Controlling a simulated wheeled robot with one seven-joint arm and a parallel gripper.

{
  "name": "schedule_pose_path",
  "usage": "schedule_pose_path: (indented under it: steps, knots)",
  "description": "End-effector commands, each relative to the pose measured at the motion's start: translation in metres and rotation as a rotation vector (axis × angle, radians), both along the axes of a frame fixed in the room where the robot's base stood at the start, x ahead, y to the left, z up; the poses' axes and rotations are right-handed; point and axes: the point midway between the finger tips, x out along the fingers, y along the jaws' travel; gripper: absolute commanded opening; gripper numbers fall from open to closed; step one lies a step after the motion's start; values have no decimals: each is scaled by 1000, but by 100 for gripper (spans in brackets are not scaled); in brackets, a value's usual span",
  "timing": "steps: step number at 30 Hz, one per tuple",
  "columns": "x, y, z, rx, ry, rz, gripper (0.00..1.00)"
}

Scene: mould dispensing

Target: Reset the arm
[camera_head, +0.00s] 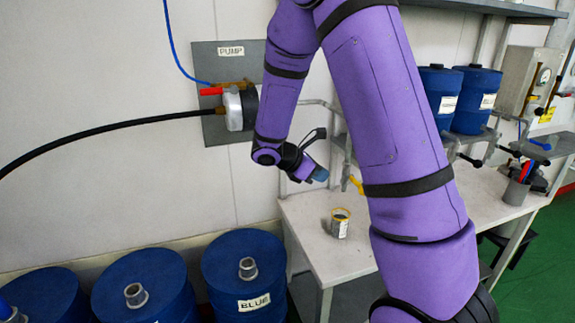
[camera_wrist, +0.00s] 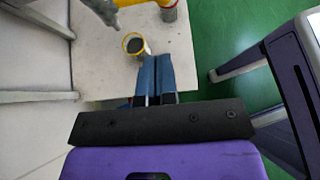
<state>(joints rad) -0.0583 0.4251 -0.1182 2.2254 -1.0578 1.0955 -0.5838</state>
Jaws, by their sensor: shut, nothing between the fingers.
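My purple arm reaches up and over the bench in the head view. My gripper (camera_head: 319,175) hangs above the left part of the bench, apart from everything around it. In the wrist view my gripper (camera_wrist: 156,66) shows two blue fingers closed side by side with nothing between them. A small can with a yellow rim (camera_head: 340,223) stands upright on the bench below and right of the gripper. The can also shows in the wrist view (camera_wrist: 135,45), just beyond the fingertips.
The pale bench (camera_head: 335,262) has free room around the can. Blue drums (camera_head: 245,270) stand at lower left. A pump panel (camera_head: 228,50) with a black hose is on the wall. Two blue drums (camera_head: 475,100) sit on a shelf at right. A grey cup (camera_head: 516,192) holds tools.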

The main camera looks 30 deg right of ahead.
Motion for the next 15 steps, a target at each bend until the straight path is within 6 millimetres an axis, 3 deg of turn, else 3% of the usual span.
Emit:
schedule_pose_path:
  steps: [8, 15]
  knots:
    - [-2, 1, 4, 7, -17, -12, 0]
    - [-27, 18, 44, 91, -203, -149, 0]
